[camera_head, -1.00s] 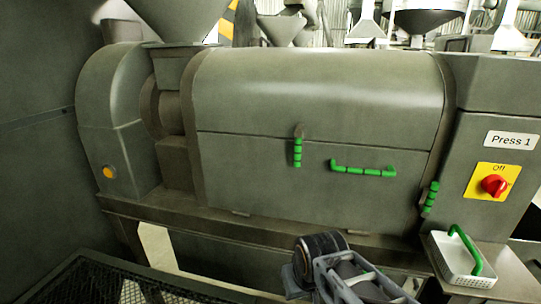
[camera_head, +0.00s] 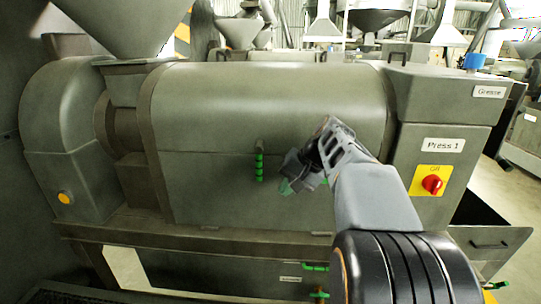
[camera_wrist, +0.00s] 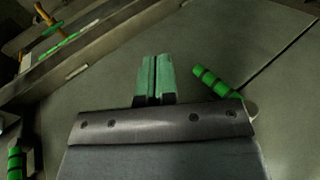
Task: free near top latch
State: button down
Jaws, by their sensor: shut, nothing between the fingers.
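The latch with a green grip (camera_head: 259,167) hangs down from its pivot on the front of the press casing, just below the cover seam. In the wrist view the latch (camera_wrist: 217,83) lies right of my fingertips, with its pivot end at the lower right. My gripper (camera_head: 287,187) is in front of the door, a little right of the latch and lower than its pivot. Its green fingertips (camera_wrist: 155,75) are shut together and empty, apart from the latch. The door handle is mostly hidden behind my gripper; a green grip (camera_wrist: 14,160) shows at the wrist view's lower left.
The press cover (camera_head: 270,95) bulges above the seam. The control box with a red switch (camera_head: 432,184) stands to the right. Green handles (camera_head: 316,267) show below the press. The door's left part is clear. My arm hides the door's right side.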

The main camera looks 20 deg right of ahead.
aim_at(260, 162)
jog(key=w+d+r+m+t+y+p, duration=0.1)
jog(key=w+d+r+t, duration=0.1)
jog(key=d+r, duration=0.6)
jog(key=shift+d+y+p, duration=0.35)
jog(key=shift+y, duration=0.05)
jog(key=x, duration=0.4)
jog(key=p+x, duration=0.1)
jog(key=x, duration=0.2)
jog(key=a+r+p+x, duration=0.1)
jog(key=x, duration=0.3)
jog(key=shift+w+a+f, duration=0.1)
jog(key=shift+w+a, duration=0.1)
jog(key=shift+w, duration=0.25)
jog(key=shift+w+a+f+p, duration=0.1)
jog(key=shift+w+a+p, duration=0.25)
jog(key=shift+w+a, duration=0.3)
jog(key=shift+d, duration=0.1)
